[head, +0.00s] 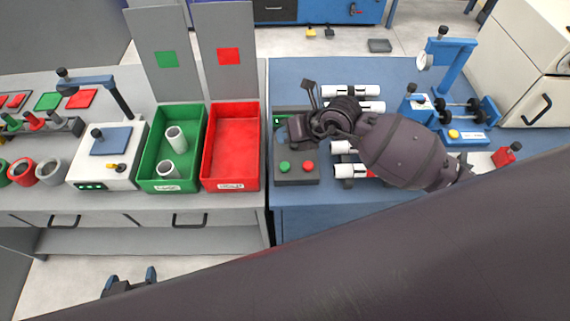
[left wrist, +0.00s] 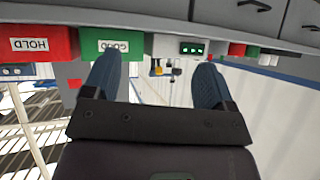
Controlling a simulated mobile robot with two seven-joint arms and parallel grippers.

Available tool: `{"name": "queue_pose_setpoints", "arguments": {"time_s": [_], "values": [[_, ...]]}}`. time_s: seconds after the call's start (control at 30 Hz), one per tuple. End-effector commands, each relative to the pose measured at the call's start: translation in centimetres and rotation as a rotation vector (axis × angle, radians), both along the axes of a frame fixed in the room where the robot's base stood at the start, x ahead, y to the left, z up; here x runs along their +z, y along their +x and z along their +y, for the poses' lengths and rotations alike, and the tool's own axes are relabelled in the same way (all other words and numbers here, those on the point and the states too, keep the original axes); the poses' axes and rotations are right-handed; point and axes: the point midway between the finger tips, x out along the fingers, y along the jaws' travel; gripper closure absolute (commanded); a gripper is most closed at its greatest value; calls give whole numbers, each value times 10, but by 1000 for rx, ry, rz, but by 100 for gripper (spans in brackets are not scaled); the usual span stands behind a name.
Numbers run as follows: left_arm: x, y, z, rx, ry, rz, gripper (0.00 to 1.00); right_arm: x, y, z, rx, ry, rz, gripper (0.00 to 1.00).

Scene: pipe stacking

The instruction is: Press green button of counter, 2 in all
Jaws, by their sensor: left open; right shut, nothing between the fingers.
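The counter (head: 298,176) is a dark grey box on the blue table, with a green button (head: 285,167) and a red button (head: 308,165) on its front part. A small green display (head: 277,121) shows at its back left; its reading is too small to tell. My right gripper (head: 296,130) is shut and empty over the back part of the counter, behind the buttons. Its fingertips are hard to make out, and contact cannot be told. My left gripper (head: 131,279) is open and empty, low in front of the grey bench; it also shows in the left wrist view (left wrist: 155,82).
A green bin (head: 146,178) with two grey pipes and an empty red bin (head: 232,148) stand left of the counter. White pipes (head: 350,91) lie on holders to its right, partly behind my right arm. A white device (head: 103,165) stands further left.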

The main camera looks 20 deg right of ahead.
Motion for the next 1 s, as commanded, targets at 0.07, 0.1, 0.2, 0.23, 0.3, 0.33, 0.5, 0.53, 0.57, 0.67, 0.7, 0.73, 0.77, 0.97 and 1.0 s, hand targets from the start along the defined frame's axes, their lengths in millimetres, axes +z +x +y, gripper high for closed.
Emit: {"name": "queue_pose_setpoints", "arguments": {"time_s": [0.07, 0.1, 0.2, 0.23, 0.3, 0.33, 0.5, 0.53, 0.57, 0.67, 0.7, 0.73, 0.77, 0.97, 1.0], "values": [[0, 0, 0, -1, 1, -1, 22, 0, 0, 0, 0, 0, 0, 100], [0, 0, 0, -1, 1, -1, 22, 0, 0, 0, 0, 0, 0, 100], [0, 1, 1, -1, 1, -2, 22, -1, 0, 0, 0, 0, 0, 100], [-1, 1, 0, -1, 1, -2, 22, -1, 0, 0, 0, 0, 0, 100], [-2, 1, 0, -1, 1, -3, 22, -3, 0, 0, 0, 0, -1, 100], [-3, 1, 0, -1, 1, -4, 22, -5, 0, 0, 0, 0, -1, 100], [-9, 4, 0, -2, 0, -13, 22, -16, 0, 0, 0, 0, -1, 100], [-10, 5, 0, -2, 0, -16, 22, -19, 0, 0, 0, 0, -1, 100], [-12, 6, 0, -2, 0, -19, 22, -22, 0, 0, 0, 0, 0, 100], [-16, 9, -1, -3, 1, -29, 22, -32, 0, 0, 1, 0, -1, 100], [-19, 10, -1, -4, 0, -31, 22, -37, 0, 0, 0, 0, 0, 100], [-21, 11, -1, -5, 1, -32, 22, -40, 0, 0, 0, 0, 0, 100], [-23, 11, -2, -5, 1, -33, 22, -43, 0, 0, 0, -1, 1, 100], [-40, 14, -2, -8, 1, -34, 22, -64, 0, 0, 1, -1, 2, 100], [-44, 14, -2, -9, 1, -32, 22, -69, 0, 0, 0, -1, 3, 100]]}}
